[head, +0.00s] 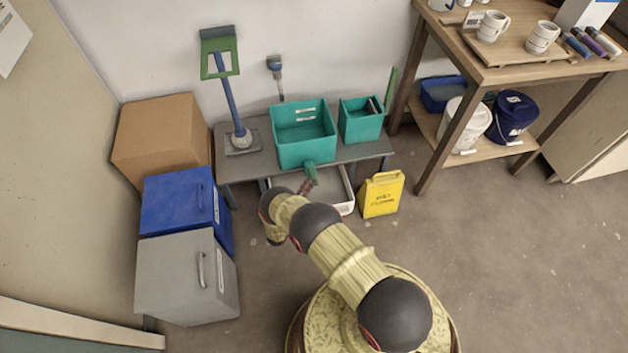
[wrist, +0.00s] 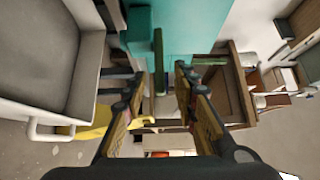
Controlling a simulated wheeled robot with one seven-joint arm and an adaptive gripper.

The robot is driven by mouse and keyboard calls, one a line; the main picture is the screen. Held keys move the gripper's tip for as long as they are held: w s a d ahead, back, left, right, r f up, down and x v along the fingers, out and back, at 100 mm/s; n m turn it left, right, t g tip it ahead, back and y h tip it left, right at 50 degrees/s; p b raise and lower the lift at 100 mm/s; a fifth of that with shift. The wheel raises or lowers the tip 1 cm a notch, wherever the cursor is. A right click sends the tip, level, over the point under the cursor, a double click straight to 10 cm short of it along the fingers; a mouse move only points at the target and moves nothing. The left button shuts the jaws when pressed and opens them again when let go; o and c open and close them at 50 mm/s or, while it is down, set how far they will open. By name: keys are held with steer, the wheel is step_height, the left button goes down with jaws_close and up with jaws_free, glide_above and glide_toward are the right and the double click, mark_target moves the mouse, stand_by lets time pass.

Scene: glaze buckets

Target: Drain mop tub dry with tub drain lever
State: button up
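The teal mop tub (head: 304,148) stands on the grey bench, and its wall fills the top of the wrist view (wrist: 190,25). A teal drain block (wrist: 138,22) sticks out from its front, with the green drain lever (wrist: 158,62) beside it. In the head view the green drain part (head: 311,172) shows low on the tub's front. My gripper (wrist: 162,76) is open, its fingers on either side of the lever with gaps visible; I see no contact. The gripper (head: 307,186) is small and partly hidden in the head view. The water level in the tub cannot be made out.
A pale catch tray (head: 345,205) lies below the tub, large at left in the wrist view. A smaller teal bin (head: 360,125) and a yellow sign (head: 382,195) are to the right. Blue (head: 180,205) and grey (head: 185,280) boxes stand left. Floor at right is clear.

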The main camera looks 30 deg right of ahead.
mark_target(314, 178)
steer(key=shift+b+x, duration=0.6)
steer(key=shift+x, duration=1.85)
steer(key=c, duration=0.3)
steer(key=c, duration=0.4)
steer(key=shift+f, duration=0.1)
jaws_close()
